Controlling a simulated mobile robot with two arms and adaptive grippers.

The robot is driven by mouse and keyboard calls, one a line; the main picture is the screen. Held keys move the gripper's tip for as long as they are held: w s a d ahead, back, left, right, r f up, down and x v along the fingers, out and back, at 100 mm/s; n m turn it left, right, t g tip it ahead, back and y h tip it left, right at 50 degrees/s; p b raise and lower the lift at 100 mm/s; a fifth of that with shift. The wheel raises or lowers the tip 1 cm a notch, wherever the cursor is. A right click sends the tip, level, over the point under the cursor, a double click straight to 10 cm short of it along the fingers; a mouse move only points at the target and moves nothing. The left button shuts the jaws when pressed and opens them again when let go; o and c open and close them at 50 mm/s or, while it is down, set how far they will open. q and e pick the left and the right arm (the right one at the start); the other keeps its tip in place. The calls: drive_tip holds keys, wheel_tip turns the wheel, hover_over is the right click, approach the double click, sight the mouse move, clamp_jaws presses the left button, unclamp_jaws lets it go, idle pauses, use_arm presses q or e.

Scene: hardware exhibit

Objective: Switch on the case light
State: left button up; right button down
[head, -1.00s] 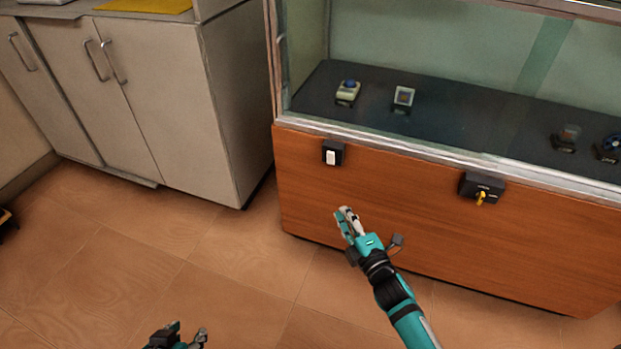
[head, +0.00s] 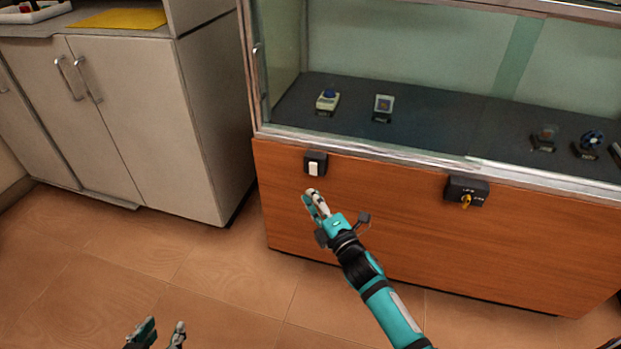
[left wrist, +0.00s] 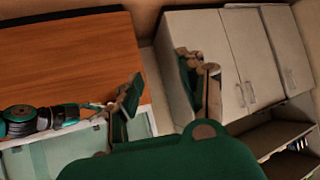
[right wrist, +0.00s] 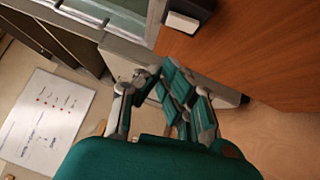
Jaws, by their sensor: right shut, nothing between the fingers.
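A small black box with a white rocker switch (head: 314,168) is fixed to the wooden front panel below the display case glass. Its black and white body also shows at the top of the right wrist view (right wrist: 182,22). My right gripper (head: 314,198) is shut and empty, just below the switch in the head view, with a small gap in the picture. Its fingers show in the right wrist view (right wrist: 160,88). My left gripper (head: 158,333) is open and empty, low over the floor; its spread fingers show in the left wrist view (left wrist: 168,90).
A black key-switch box (head: 466,190) with a yellow key sits right on the same panel. The display case (head: 400,215) holds several small exhibits behind glass. A grey cabinet (head: 140,120) stands left of it, with a yellow sheet (head: 118,18) on top. The floor in front is clear.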

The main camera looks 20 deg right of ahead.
sight(313, 169)
use_arm(q)
drive_tip(key=w+d+r+t+h+b, duration=0.1)
drive_tip(key=w+d+r+t, duration=0.1)
drive_tip(key=r, duration=0.4)
drive_tip(key=shift+w+t, duration=0.9)
drive_tip(key=shift+t, duration=0.2)
use_arm(e)
drive_tip(key=w+d, duration=0.1)
drive_tip(key=w, duration=0.6)
drive_tip(key=shift+d+r, duration=0.25)
drive_tip(key=shift+r, duration=0.2)
